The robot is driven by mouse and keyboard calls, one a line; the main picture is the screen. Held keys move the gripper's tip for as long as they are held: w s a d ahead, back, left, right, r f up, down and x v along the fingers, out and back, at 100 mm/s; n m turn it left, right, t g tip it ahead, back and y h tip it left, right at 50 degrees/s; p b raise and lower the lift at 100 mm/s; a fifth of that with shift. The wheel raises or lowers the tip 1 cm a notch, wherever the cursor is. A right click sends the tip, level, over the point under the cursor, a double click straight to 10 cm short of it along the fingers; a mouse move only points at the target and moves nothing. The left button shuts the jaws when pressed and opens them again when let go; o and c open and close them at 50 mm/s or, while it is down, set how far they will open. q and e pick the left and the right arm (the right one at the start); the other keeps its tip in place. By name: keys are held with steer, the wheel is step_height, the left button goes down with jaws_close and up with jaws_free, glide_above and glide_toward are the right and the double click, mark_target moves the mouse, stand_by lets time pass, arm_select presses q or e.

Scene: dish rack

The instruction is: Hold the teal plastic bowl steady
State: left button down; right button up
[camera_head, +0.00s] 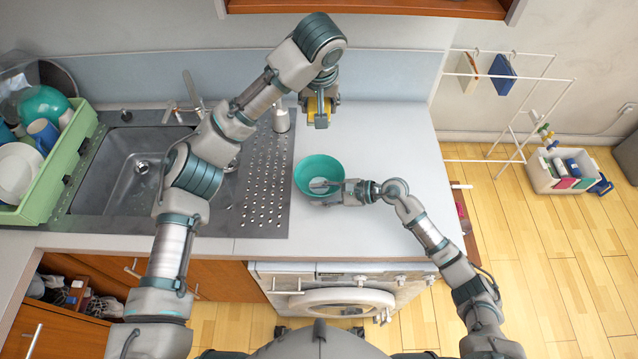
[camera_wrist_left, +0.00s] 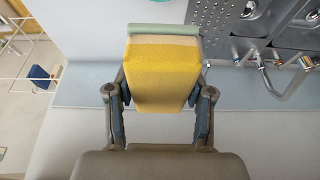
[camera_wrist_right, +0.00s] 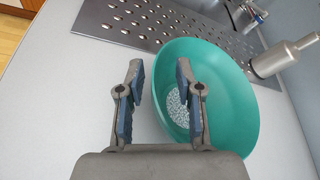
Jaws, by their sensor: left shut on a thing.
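The teal plastic bowl (camera_head: 305,172) stands upright on the light counter, right of the sink's drainboard. It also shows in the right wrist view (camera_wrist_right: 235,105), with a pale speckled patch (camera_wrist_right: 178,110) on its inside bottom. My right gripper (camera_head: 325,187) is at the bowl's near side. In the right wrist view my right gripper (camera_wrist_right: 160,75) has its fingers apart, with the bowl's rim between them. My left gripper (camera_head: 320,115) is above the counter behind the bowl. It is shut on a yellow sponge (camera_wrist_left: 160,75) with a green layer at its far end.
A grey bottle (camera_head: 281,118) stands at the drainboard's back edge, behind the bowl. The sink (camera_head: 130,165) and a green dish rack (camera_head: 50,180) are to the left. The counter right of the bowl is clear. A white drying rack (camera_head: 510,125) stands beyond the counter's right end.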

arm_select(q)
steer(key=shift+d, duration=0.3)
arm_select(e)
steer(key=v, duration=1)
steer(key=shift+d, duration=0.3)
arm_select(q)
steer(key=shift+a, duration=0.1)
arm_select(e)
steer(key=shift+s+d+r, duration=0.15)
steer(key=shift+d+r, duration=0.15)
steer(key=shift+d, duration=0.3)
